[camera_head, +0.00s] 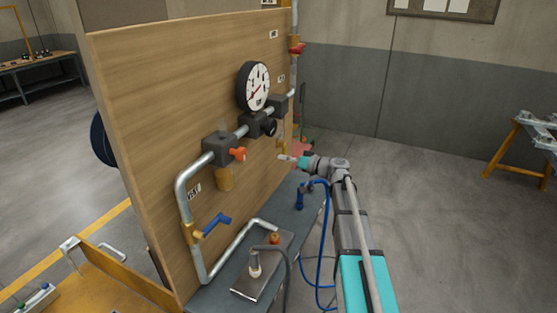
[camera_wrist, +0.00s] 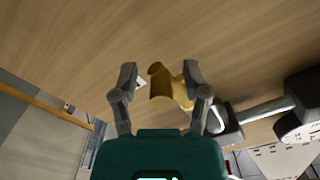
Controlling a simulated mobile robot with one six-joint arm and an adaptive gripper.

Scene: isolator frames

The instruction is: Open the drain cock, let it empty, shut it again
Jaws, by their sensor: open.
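A brass fitting (camera_wrist: 168,92), which looks like the drain cock, sits between the finger ends of my gripper (camera_wrist: 159,80) in the wrist view. A smaller brass part shows beside the right finger. I cannot tell whether either finger touches the brass. In the head view a small brass piece (camera_head: 281,145) shows just above my gripper (camera_head: 288,158), by the right edge of the wooden panel (camera_head: 150,110). My gripper is open. The cock's handle position and any flow cannot be made out.
The panel carries a pressure gauge (camera_head: 254,86), a red lever (camera_head: 297,49), an orange lever (camera_head: 238,154) and a blue lever (camera_head: 217,222) on grey pipe.

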